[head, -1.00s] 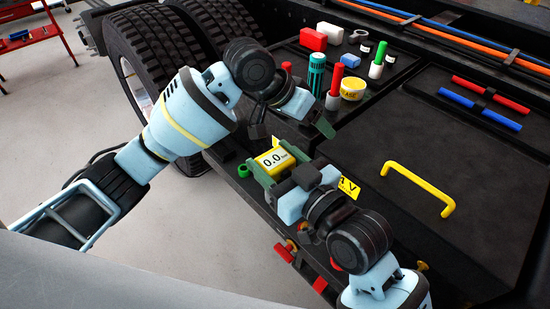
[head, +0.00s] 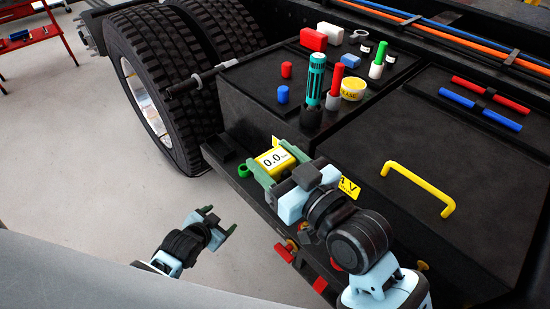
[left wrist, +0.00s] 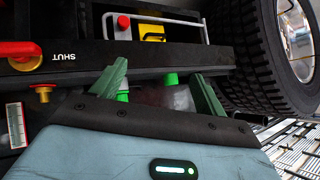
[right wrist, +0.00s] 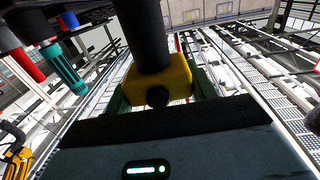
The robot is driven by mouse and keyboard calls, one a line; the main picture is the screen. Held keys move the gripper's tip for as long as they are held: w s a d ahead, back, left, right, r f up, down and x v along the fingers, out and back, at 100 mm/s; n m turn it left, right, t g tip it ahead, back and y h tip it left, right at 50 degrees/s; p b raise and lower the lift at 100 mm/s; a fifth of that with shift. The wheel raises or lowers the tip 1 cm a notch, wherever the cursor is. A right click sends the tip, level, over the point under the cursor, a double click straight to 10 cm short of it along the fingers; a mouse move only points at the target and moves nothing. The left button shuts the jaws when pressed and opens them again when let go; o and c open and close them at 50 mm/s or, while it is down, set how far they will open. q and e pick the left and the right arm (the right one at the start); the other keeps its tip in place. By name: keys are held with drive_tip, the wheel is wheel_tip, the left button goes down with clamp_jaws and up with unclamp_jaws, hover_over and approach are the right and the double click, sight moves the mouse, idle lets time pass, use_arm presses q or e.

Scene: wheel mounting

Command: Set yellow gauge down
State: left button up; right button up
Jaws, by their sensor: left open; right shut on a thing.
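The yellow gauge (head: 272,161), with a display reading 0.0, is between the green fingers of my right gripper (head: 274,163), at the near edge of the black deck (head: 350,165). My right gripper is shut on it. In the right wrist view the yellow body (right wrist: 177,75) shows between the fingers, with a thick black cylinder across it. I cannot tell whether the gauge touches the deck. My left gripper (head: 221,221) is open and empty, low over the floor and away from the gauge.
A teal cylinder (head: 316,78), a yellow tape roll (head: 353,88) and red and blue pieces stand on the deck behind the gauge. A yellow handle (head: 420,185) rises at right. A large tyre (head: 165,85) is at left. Red-handled valves (head: 286,251) sit below the edge.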

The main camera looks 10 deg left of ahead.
use_arm(q)
drive_tip(key=s+d+f+n, duration=0.1)
drive_tip(key=s+d+n, duration=0.1)
drive_tip(key=s, duration=1.1)
drive_tip(key=s+d+f+n+g, duration=0.1)
drive_tip(key=s+d+f+n, duration=0.1)
drive_tip(key=s, duration=1.1)
drive_tip(key=shift+d+f+h, duration=0.15)
drive_tip(key=shift+d+h, duration=0.25)
